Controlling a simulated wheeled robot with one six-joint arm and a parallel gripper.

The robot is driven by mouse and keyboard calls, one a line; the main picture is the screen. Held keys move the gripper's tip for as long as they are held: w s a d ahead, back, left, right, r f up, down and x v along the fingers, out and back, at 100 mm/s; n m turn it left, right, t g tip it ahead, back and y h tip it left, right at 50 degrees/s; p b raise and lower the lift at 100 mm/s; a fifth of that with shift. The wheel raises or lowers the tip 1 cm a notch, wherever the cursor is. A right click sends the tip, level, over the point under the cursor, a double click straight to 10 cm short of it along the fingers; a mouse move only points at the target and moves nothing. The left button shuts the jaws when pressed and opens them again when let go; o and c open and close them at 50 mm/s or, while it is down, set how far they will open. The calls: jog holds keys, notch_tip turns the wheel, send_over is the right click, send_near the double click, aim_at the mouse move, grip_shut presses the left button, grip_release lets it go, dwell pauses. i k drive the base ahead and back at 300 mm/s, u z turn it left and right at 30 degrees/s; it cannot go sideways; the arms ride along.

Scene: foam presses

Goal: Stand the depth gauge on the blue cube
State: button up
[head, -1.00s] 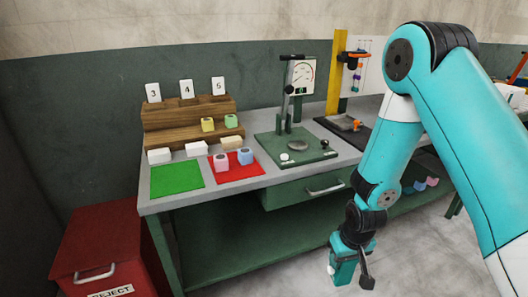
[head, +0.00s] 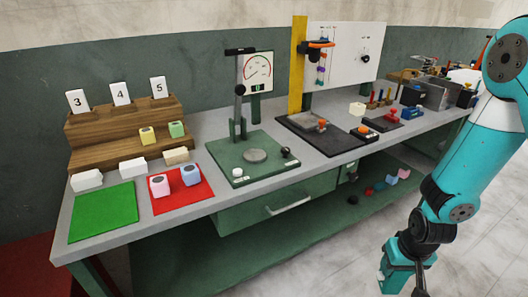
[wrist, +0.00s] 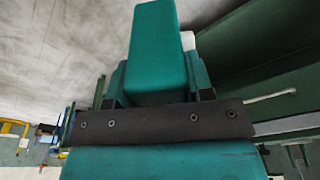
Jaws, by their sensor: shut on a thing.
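The blue cube (head: 191,175), pale blue with a round grey spot on top, sits on the red mat (head: 206,190) beside a pink cube (head: 159,186). My gripper (head: 387,287) hangs low in front of the bench, at the lower right, well apart from the blue cube. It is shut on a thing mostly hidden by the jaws. In the wrist view a teal finger (wrist: 155,55) blocks the middle, and a small white part (wrist: 188,40) shows behind it. I cannot tell whether that is the depth gauge. No other depth gauge is clearly identifiable.
A green press (head: 252,157) with a dial stands right of the mat. A green mat (head: 103,212) and stepped wooden rack (head: 125,135) with numbered cards are at left. A second press (head: 320,130) and small tools stand farther right. Floor before the bench is clear.

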aim_at(189, 168)
jog(key=i, duration=0.3)
jog(key=u, duration=0.75)
